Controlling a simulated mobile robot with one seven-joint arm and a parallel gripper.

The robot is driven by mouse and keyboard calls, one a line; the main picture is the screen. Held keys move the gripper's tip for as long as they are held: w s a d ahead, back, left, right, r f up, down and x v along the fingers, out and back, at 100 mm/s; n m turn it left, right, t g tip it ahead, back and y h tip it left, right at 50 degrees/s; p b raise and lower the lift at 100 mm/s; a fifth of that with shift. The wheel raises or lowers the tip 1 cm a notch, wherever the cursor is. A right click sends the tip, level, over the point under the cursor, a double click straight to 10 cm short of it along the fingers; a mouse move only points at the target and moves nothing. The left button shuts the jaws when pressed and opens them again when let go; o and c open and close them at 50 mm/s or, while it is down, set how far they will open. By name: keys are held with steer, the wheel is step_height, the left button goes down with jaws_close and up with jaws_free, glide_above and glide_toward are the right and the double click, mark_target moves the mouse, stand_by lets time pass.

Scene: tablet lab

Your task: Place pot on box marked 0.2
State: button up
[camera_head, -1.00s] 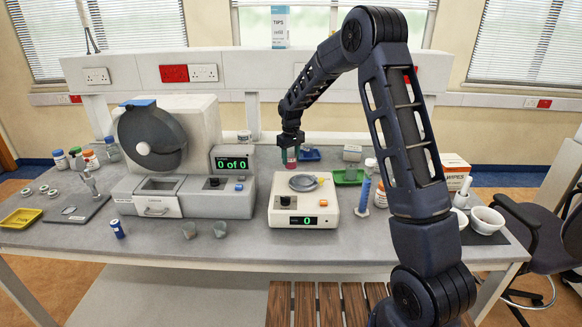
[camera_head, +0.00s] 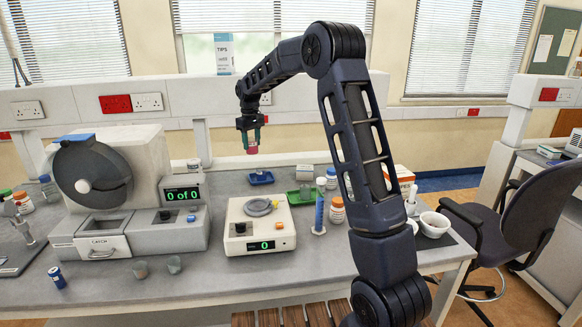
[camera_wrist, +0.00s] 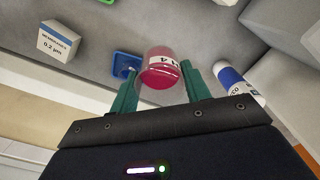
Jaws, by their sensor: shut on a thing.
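My gripper (camera_head: 251,136) is shut on a small pink-red pot (camera_head: 252,149) with a white label, held in the air above the back of the bench. In the wrist view the pot (camera_wrist: 160,74) sits between the green fingers of the gripper (camera_wrist: 161,80). The box marked 0.2 µm (camera_wrist: 58,42) is white, with "membranes" print, and stands apart from the pot at upper left in the wrist view. In the head view a small pale box (camera_head: 305,172) by the green tray appears to be the same one; its print is too small to read.
A blue tray (camera_head: 261,179) lies below the pot, and a green tray (camera_head: 299,197) is to its right. A balance (camera_head: 240,238) reading 0 stands in front. White bottles (camera_head: 331,178) and a blue cylinder (camera_head: 319,214) stand to the right. A large machine (camera_head: 95,185) is on the left.

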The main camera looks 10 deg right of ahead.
steer(key=w+d+r, duration=0.2)
steer(key=w+d, duration=0.7)
steer(key=d, duration=0.3)
steer(key=r+n, duration=0.1)
steer(key=r, duration=0.1)
glide_above(305, 168)
step_height(305, 168, down, 20)
steer(key=shift+r, duration=0.1)
steer(key=shift+f, duration=0.2)
steer(key=o, duration=1)
